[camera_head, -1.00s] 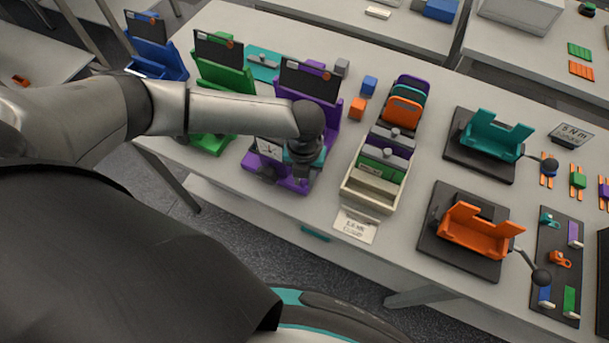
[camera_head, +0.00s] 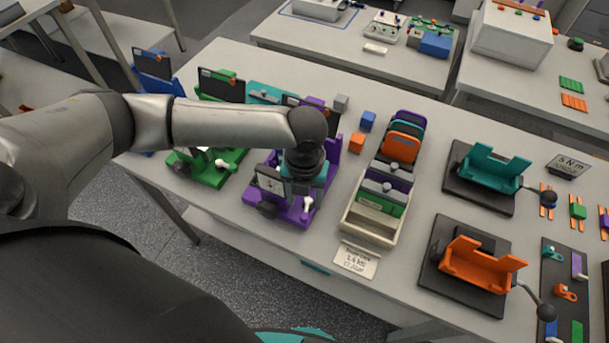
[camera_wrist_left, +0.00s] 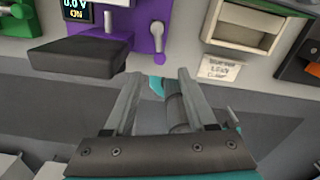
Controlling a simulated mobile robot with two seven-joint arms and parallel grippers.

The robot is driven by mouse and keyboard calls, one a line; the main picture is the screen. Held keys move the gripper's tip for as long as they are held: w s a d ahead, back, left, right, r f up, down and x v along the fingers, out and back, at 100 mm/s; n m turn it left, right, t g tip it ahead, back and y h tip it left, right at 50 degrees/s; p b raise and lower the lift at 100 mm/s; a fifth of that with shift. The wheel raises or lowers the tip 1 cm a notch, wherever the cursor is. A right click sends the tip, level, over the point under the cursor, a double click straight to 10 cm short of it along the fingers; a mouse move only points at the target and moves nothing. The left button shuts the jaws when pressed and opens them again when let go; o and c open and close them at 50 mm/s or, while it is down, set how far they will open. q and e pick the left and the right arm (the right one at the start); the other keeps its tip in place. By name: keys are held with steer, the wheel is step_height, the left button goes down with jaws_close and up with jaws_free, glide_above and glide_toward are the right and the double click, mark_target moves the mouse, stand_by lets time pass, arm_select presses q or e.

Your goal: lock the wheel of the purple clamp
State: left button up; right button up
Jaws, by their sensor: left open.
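The purple clamp (camera_head: 290,212) stands near the front edge of the table, partly hidden by my left arm. A dark wheel-like part (camera_head: 267,209) sits low on its front. A dark block-like part (camera_wrist_left: 80,57) juts from it in the left wrist view; I cannot tell if this is the wheel. A white lever (camera_head: 308,205) is at the clamp's right and also shows in the left wrist view (camera_wrist_left: 157,36). My left gripper (camera_wrist_left: 158,84) is open and empty, its fingertips in front of the clamp, just below the lever in that view. The right gripper is not visible.
A green clamp (camera_head: 205,172) stands left of the purple one. A pale tray (camera_head: 366,225) with upright colored plates stands to the right, with a printed card (camera_head: 356,259) in front. Teal (camera_head: 490,163) and orange (camera_head: 478,266) fixtures stand farther right.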

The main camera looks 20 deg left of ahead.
arm_select(q)
step_height(320, 180, up, 8)
steer(key=shift+r, duration=0.1)
stand_by(0.4)
